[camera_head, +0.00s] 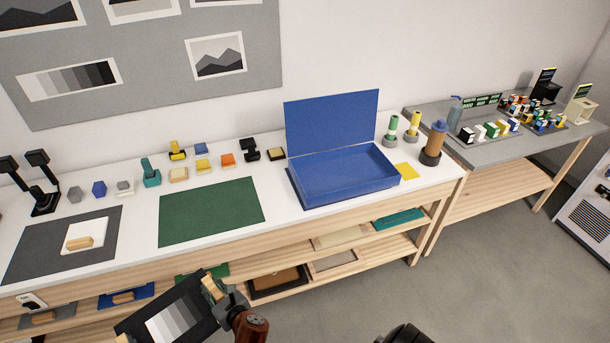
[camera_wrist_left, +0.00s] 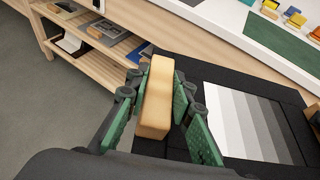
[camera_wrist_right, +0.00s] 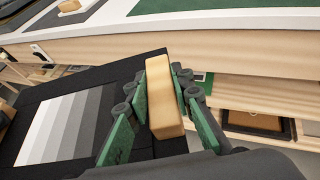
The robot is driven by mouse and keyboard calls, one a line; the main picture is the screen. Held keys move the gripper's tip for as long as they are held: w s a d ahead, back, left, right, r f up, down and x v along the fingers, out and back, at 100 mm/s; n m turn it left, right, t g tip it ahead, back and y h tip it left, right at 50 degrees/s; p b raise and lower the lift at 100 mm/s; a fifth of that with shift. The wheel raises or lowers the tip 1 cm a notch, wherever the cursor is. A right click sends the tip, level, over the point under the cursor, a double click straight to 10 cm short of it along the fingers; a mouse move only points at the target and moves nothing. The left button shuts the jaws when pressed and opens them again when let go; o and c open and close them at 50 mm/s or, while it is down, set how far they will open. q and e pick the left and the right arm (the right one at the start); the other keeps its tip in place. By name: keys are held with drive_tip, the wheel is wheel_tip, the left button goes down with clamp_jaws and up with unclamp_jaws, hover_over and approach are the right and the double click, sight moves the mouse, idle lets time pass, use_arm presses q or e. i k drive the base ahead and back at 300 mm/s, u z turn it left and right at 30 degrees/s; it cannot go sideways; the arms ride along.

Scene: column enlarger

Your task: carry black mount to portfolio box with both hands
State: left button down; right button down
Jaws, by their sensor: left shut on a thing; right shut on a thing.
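The black mount (camera_head: 178,314), a black board with a strip of grey steps, is held in front of the bench, below its top and tilted in the head view. My right gripper (camera_head: 218,294) is shut on the wooden block (camera_wrist_right: 165,98) at the mount's right end. My left gripper (camera_wrist_left: 158,110) is shut on the wooden block (camera_wrist_left: 156,90) at the other end; in the head view it is mostly cut off by the bottom edge. The blue portfolio box (camera_head: 345,178) stands on the bench to the right, its lid (camera_head: 333,122) raised at the back and its inside empty.
A green mat (camera_head: 211,211) lies left of the box, with small coloured blocks behind it. A grey mat (camera_head: 62,246) with a white mount (camera_head: 88,234) is at the left. Bottles and a yellow square (camera_head: 405,170) are right of the box. The shelves below hold frames and boards.

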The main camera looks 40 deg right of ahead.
sight(342, 175)
drive_tip(key=u, duration=1.45)
drive_tip(key=k, duration=1.85)
drive_tip(key=z, duration=2.25)
drive_tip(key=i, duration=1)
drive_tip(key=z, duration=0.05)
